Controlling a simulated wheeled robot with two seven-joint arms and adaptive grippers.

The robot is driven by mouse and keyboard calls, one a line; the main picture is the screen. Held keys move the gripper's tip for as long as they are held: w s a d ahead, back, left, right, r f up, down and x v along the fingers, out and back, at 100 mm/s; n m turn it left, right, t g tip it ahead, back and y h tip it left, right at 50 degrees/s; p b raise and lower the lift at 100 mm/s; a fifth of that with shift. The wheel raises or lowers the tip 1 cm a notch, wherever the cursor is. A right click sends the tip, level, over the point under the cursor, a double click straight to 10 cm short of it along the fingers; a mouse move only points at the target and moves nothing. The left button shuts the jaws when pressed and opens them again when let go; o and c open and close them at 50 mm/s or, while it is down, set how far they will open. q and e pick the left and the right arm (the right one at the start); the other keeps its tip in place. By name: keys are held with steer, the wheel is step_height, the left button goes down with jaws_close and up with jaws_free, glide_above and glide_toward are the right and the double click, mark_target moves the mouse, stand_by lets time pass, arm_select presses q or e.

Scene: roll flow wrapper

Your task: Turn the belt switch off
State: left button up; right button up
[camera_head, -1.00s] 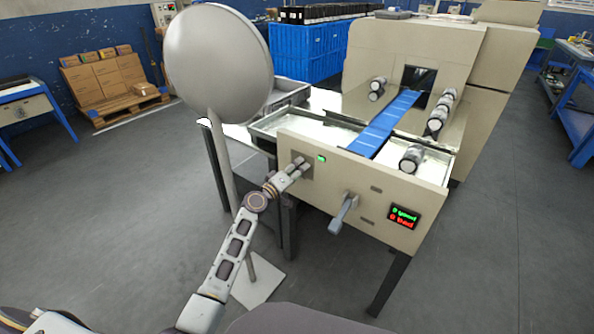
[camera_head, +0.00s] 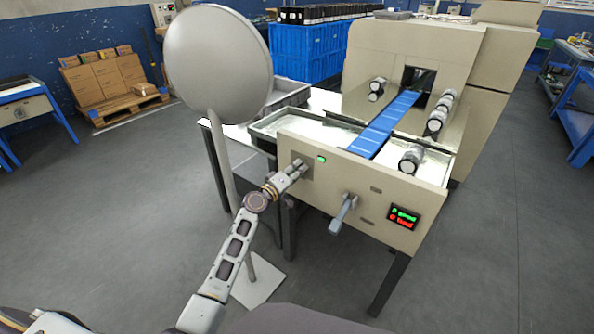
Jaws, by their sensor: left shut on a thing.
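The beige machine's front panel (camera_head: 330,187) stands right of centre. A green lamp (camera_head: 321,159) is lit near its upper left. My left gripper (camera_head: 301,166) reaches the panel just left of and below that lamp. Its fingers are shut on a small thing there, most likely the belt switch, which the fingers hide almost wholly. I cannot tell the switch's position. The blue belt (camera_head: 385,124) runs from behind the panel into the machine's dark opening. My right gripper is not in view.
A grey lever (camera_head: 344,214) sticks out of the panel to the right of my gripper. A counter display (camera_head: 403,216) glows green and red. A large round disc (camera_head: 217,62) on a pole stands close to the left of my arm.

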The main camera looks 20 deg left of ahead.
arm_select(q)
steer(key=n+p, duration=0.2)
steer(key=n, duration=0.5)
steer(key=shift+n+p, duration=1.15)
steer(key=shift+n, duration=1.15)
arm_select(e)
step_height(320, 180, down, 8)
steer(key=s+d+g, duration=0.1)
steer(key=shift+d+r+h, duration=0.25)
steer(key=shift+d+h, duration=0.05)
